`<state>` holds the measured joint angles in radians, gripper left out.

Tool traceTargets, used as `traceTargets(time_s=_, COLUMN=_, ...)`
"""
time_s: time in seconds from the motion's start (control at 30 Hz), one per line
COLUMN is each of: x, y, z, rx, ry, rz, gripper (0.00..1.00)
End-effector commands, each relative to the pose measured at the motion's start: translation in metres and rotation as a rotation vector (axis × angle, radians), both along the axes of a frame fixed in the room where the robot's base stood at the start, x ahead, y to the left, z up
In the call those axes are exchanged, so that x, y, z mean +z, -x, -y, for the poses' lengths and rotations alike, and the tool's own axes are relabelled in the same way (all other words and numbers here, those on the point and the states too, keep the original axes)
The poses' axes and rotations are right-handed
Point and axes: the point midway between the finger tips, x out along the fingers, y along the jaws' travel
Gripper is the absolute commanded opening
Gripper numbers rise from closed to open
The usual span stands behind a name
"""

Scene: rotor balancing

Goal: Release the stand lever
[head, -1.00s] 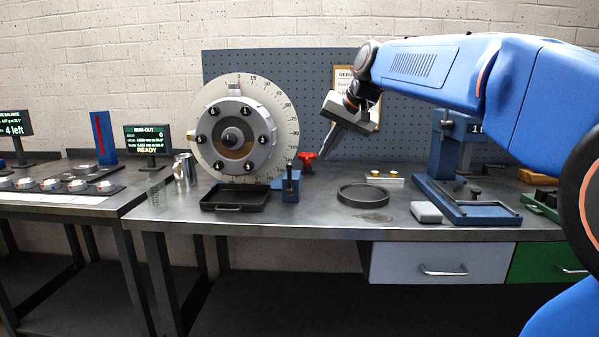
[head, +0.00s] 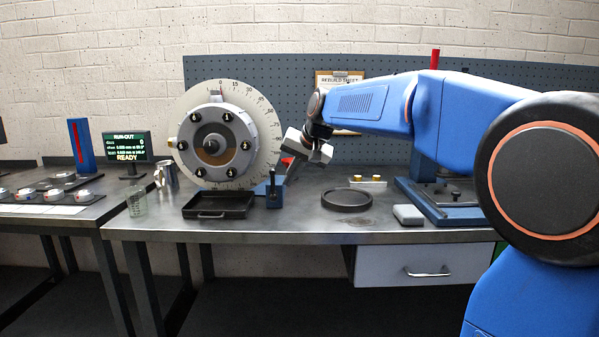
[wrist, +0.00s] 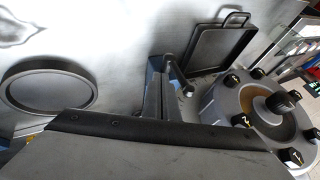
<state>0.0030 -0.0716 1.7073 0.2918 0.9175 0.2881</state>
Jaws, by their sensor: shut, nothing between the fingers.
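The rotor (head: 212,145) stands upright before a graduated dial disc (head: 262,120), and its bolted face shows in the wrist view (wrist: 244,112). A dark lever (head: 272,183) stands upright on a small blue block (head: 274,200) at the rotor's lower right. In the wrist view the lever (wrist: 178,73) lies just beside my fingertips. My gripper (head: 289,179) is shut and empty, pointing down just right of the lever. I cannot tell whether it touches it. A red knob (head: 287,160) is partly hidden behind my gripper.
A black tray (head: 218,205) sits left of the lever, with a metal cup (head: 167,175) and glass beaker (head: 137,203) beyond. A run-out screen (head: 127,147) reads READY. The bench front is clear.

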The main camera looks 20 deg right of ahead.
Motion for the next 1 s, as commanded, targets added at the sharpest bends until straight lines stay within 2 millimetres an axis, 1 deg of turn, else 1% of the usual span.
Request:
traceTargets(time_s=0.03, x=0.0, y=-0.003, z=-0.006, rx=0.003, ry=0.001, rz=0.0, gripper=0.0)
traceTargets(time_s=0.1, x=0.0, y=-0.007, z=-0.012, rx=0.002, ry=0.001, rz=0.0, gripper=0.0)
traceTargets(time_s=0.23, x=0.0, y=-0.01, z=-0.018, rx=0.001, ry=0.001, rz=0.0, gripper=0.0)
traceTargets(time_s=0.73, x=0.0, y=-0.012, z=-0.021, rx=0.0, ry=0.006, rz=-0.002, gripper=0.0)
traceTargets(time_s=1.0, x=0.002, y=-0.013, z=-0.024, rx=0.0, ry=0.05, rz=-0.016, gripper=0.0)
